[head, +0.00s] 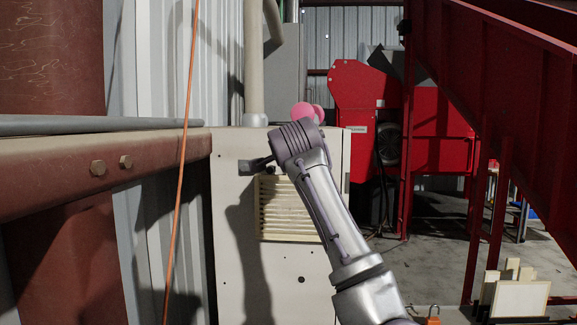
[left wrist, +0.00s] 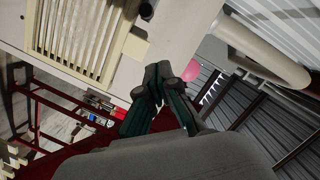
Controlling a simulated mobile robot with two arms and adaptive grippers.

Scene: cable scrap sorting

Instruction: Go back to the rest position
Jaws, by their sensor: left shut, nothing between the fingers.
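My left arm rises from the lower right of the head view, with its ribbed grey wrist end in front of a pale cabinet (head: 235,270). In the left wrist view my left gripper (left wrist: 167,73) shows as dark green and grey fingers close together, with nothing between them. The pale cabinet panel lies beyond the fingertips, and I cannot tell how far off it is. In the head view the fingers are not clearly made out. My right gripper is in neither view.
The cabinet has a slatted vent (head: 288,212), also in the left wrist view (left wrist: 80,30). A pink ball-like thing (head: 304,112) is near its top. A rusty beam (head: 90,180) and an orange cable (head: 180,180) are left. Red machinery (head: 365,110) and open floor (head: 430,255) are right.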

